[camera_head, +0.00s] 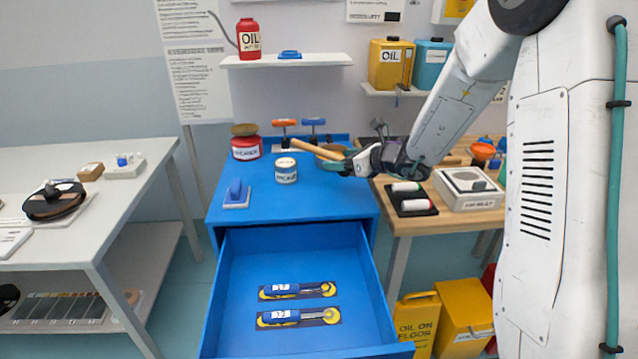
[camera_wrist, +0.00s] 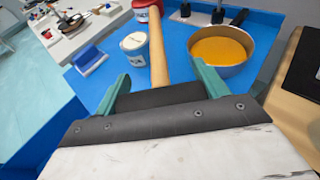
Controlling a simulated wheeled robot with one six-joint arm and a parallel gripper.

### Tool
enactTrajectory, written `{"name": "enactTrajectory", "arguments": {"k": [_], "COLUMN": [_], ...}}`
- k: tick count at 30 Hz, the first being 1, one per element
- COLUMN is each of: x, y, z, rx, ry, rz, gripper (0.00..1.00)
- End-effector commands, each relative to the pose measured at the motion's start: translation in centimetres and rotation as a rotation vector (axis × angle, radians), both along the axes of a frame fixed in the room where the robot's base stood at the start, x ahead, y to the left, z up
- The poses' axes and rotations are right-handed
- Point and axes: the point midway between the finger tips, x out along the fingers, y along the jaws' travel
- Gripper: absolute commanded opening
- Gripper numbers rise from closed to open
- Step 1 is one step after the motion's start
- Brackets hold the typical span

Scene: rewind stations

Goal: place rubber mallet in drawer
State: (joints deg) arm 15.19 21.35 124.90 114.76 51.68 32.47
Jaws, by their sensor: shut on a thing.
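The rubber mallet shows its tan wooden handle (camera_head: 312,149) in the head view, above the blue cabinet top. My gripper (camera_head: 352,162) is shut on the mallet. In the wrist view the black mallet head (camera_wrist: 158,98) lies between the teal fingers (camera_wrist: 160,82), and the handle (camera_wrist: 157,50) points away from me. The blue drawer (camera_head: 240,270) is pulled open below and in front of the cabinet top. My gripper is above and behind it, to the right. Two blue-handled tools (camera_head: 290,317) with yellow round ends lie in dark insets on the drawer floor.
On the cabinet top (camera_head: 245,218) stand a white-and-blue tin (camera_head: 286,170), a red can (camera_head: 246,148), a blue-handled block (camera_head: 236,195) and a pan with orange contents (camera_wrist: 220,48). A wooden bench (camera_head: 400,222) is right, a grey table (camera_head: 100,235) left. The drawer's front floor looks clear.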

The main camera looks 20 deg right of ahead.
Motion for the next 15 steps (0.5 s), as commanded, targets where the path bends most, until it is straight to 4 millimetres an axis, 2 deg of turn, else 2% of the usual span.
{"name": "enactTrajectory", "arguments": {"k": [1,3,10,15], "x": [0.0,0.0,0.0,0.0], "y": [0.0,0.0,0.0,0.0], "z": [-1.2,-2.2,-4.0,-6.6], "rx": [0.001,0.002,0.001,0.003], "ry": [0.004,0.003,0.001,0.003], "rz": [0.001,0.0,-0.002,-0.001], "gripper": [0.41,0.41,0.41,0.41]}}
